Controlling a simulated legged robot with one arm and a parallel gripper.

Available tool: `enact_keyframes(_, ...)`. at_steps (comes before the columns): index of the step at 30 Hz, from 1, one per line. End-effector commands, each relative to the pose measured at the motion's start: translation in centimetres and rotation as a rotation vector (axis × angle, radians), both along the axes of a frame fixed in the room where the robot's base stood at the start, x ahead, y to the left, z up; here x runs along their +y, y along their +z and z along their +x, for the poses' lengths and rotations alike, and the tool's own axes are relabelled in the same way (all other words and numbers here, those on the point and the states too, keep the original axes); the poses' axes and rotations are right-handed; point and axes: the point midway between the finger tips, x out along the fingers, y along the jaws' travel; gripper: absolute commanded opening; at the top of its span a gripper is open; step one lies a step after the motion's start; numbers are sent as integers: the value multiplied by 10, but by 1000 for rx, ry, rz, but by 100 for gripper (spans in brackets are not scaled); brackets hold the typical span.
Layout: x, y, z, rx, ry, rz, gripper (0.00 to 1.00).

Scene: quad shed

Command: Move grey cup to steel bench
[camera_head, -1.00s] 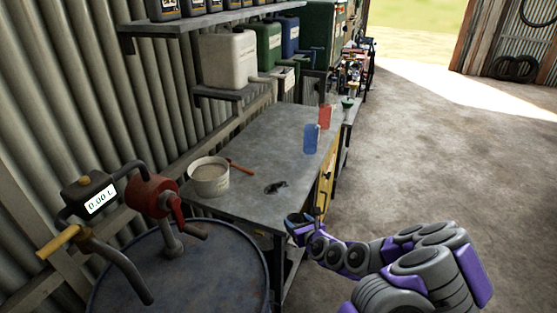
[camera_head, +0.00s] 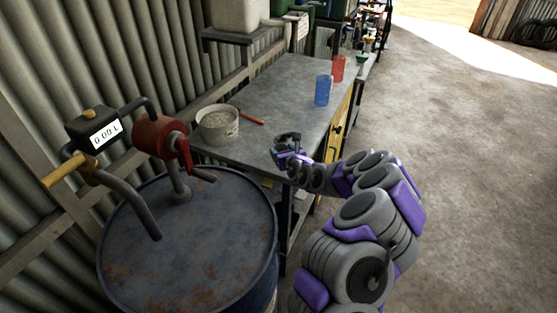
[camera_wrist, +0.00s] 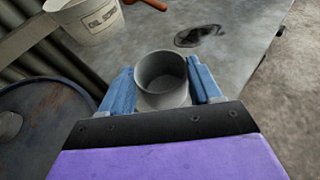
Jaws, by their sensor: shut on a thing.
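The grey cup (camera_wrist: 162,79) is upright between the two blue fingers of my gripper (camera_wrist: 163,88) in the wrist view. My gripper is shut on it. In the head view my gripper (camera_head: 287,152) is over the near right part of the steel bench (camera_head: 267,104). The bench also shows in the wrist view (camera_wrist: 235,45). The cup is small and hard to make out in the head view. I cannot tell whether its base touches the bench top.
A white tub (camera_head: 218,125) and an orange-handled tool (camera_head: 250,117) lie on the bench's left side. Blue (camera_head: 322,90) and red (camera_head: 338,68) containers stand at its far right. A rusty drum (camera_head: 190,245) with a red pump (camera_head: 162,140) stands nearer. A dark stain (camera_wrist: 198,36) marks the bench.

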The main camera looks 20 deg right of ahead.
Motion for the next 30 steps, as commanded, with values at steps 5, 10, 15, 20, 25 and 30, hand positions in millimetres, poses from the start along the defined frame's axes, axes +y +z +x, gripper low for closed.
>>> enact_keyframes(5,4,-3,19,-1,0,-1,33)
enact_keyframes(10,7,-8,22,-1,-1,-1,33)
enact_keyframes(15,9,-33,21,2,1,-3,33)
enact_keyframes(20,9,-38,21,2,3,-2,33)
enact_keyframes(25,8,-37,21,1,2,1,33)
enact_keyframes(30,7,-38,21,1,1,0,76)
